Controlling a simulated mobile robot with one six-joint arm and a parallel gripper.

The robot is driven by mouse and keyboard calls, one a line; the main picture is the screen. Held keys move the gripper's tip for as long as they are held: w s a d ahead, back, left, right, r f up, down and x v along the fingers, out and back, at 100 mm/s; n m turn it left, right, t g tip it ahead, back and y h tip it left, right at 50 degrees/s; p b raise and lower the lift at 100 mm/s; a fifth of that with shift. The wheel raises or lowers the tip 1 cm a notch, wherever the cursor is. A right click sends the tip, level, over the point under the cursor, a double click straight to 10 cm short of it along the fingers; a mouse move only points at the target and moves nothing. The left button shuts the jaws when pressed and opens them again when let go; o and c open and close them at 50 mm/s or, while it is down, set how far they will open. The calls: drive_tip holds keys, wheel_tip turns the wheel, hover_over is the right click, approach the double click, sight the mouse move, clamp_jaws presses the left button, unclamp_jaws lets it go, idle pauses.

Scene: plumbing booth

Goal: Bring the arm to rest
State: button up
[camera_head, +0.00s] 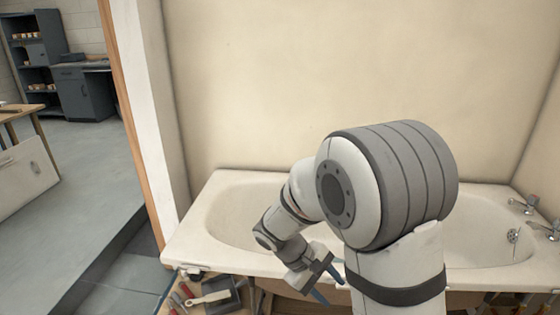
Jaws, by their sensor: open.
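My white and grey arm rises in the right half of the head view and bends down to the left over the bathtub's near rim. My gripper (330,287) is at its lower end, with two dark bluish fingers spread apart. It is open, and nothing shows between the fingers. The white bathtub (215,215) stands behind the arm, which hides the middle of the tub.
A wooden tray (254,296) with hand tools stands at the tub's near left corner, left of my gripper. Taps (524,204) are on the tub's right end. A wooden-edged wall end (130,130) stands left of the tub. Grey floor (85,175) lies open beyond.

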drive_tip(key=s+d+r+m+t+y+p, duration=0.2)
drive_tip(key=s+r+m+y+p, duration=0.1)
drive_tip(key=r, duration=0.8)
drive_tip(key=s+d+r+m+t+y+p, duration=0.1)
drive_tip(key=s+r+m+y+p, duration=0.3)
drive_tip(key=s+r+p, duration=0.3)
wheel_tip(320, 180, up, 4)
drive_tip(key=s, duration=0.3)
drive_tip(key=shift+d+m+t+y, duration=0.3)
drive_tip(key=shift+d+m+t, duration=0.1)
drive_tip(key=shift+r, duration=0.1)
drive_tip(key=shift+c, duration=1.1)
